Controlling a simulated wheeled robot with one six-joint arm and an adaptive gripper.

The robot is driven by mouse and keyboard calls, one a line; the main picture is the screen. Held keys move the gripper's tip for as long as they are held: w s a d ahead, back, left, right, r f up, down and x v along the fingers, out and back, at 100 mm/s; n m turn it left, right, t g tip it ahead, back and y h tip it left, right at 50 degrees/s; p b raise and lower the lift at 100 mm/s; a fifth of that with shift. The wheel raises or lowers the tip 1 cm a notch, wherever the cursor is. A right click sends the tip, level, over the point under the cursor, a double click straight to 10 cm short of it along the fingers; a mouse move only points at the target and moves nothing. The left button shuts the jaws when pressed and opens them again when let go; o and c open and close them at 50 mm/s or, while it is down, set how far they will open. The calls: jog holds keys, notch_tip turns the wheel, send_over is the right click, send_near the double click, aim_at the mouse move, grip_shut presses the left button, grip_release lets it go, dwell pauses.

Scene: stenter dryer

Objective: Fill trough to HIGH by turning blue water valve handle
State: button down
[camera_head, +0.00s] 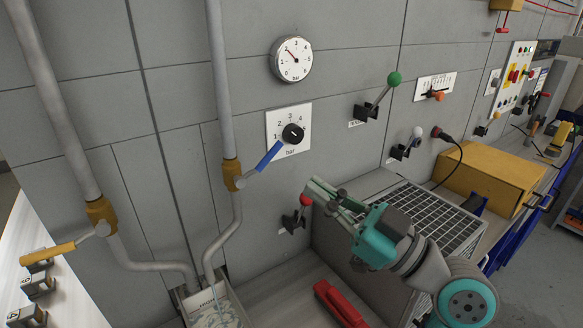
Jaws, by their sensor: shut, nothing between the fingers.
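The blue valve handle (268,157) slants up and to the right from a brass valve body (232,174) on a grey vertical pipe. Below, the pipe bends down into the trough (184,300) at the bottom edge. Bluish-white water (215,318) shows in the trough. Its level marks are too small to read, and its lower part is cut off. My gripper (314,186) is shut and empty, to the right of and a little lower than the blue handle. It appears apart from the handle in the picture; the depth between them is hard to judge.
A second pipe at left has a yellow handle (48,253). A black knob (292,134) and pressure gauge (291,59) are above. A red-knobbed lever (300,208) is close beside my gripper. A green-knobbed lever (378,95) and yellow box (489,175) are right. A red object (340,303) lies below.

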aim_at(259, 164)
jog(key=w+d+f+m, duration=0.2)
jog(key=d+f+m, duration=0.15)
jog(key=m, duration=1.15)
jog(key=w+d+f+m, duration=0.2)
jog(key=f+m, duration=0.2)
jog(key=m, duration=1)
jog(key=w+a+r, duration=0.3)
jog(key=a+r, duration=0.4)
jog(key=a, duration=0.3)
jog(key=shift+w+r+t+y, duration=0.15)
jog(key=shift+w+t+y, duration=0.15)
